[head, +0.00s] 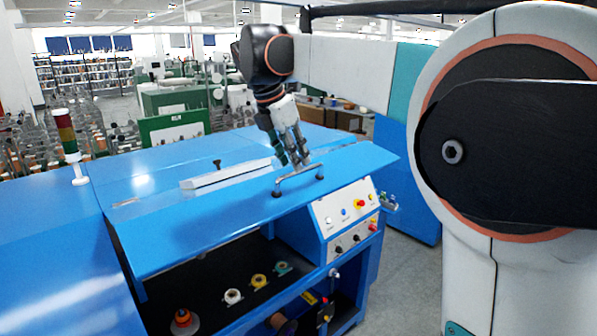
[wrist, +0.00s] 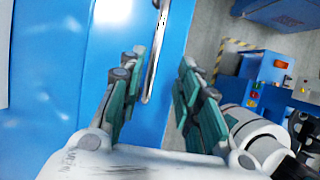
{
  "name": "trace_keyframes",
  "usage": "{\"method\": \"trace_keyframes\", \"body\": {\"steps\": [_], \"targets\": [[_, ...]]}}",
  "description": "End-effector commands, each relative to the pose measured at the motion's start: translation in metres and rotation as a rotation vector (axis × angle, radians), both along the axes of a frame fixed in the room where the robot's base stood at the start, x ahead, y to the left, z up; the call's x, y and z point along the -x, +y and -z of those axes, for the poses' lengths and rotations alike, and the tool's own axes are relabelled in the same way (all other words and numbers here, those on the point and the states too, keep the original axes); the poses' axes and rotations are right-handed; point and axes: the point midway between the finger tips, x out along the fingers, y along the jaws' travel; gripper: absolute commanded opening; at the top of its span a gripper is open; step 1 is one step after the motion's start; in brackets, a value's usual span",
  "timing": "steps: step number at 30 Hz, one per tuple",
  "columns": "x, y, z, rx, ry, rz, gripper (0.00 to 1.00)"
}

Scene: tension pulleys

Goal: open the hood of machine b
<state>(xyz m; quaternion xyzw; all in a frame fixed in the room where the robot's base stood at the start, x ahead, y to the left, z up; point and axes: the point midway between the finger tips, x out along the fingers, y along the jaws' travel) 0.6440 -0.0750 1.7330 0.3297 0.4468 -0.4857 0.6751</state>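The blue hood (head: 215,225) of the machine is a wide panel, its front edge standing above the open front of the cabinet; it also fills the left of the wrist view (wrist: 65,95). A grey bar handle (head: 298,178) is fixed near its front edge. In the wrist view the handle (wrist: 153,60) runs into the gap between my fingers. My gripper (head: 298,158) points down at the handle. The green-padded fingers (wrist: 158,88) are apart, with a clear gap on both sides of the handle. Whether they touch it I cannot tell.
Colored spools (head: 258,281) sit inside the machine under the hood. A control panel (head: 349,215) with knobs is at its right front. A signal tower (head: 69,146) stands at left. A white bar (head: 227,173) lies across the top. Grey floor (head: 408,275) is open at right.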

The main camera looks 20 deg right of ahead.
Motion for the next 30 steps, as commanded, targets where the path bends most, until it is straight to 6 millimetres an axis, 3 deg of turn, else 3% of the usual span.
{"method": "trace_keyframes", "body": {"steps": [3, 9, 24, 30], "targets": [[0.002, 0.006, -0.017, 0.000, 0.000, -0.001, 0.31], [0.004, 0.012, -0.029, 0.000, 0.000, 0.000, 0.31], [0.005, 0.012, -0.030, -0.002, -0.002, 0.004, 0.31], [0.024, 0.015, -0.023, -0.046, -0.075, 0.106, 0.31]]}}
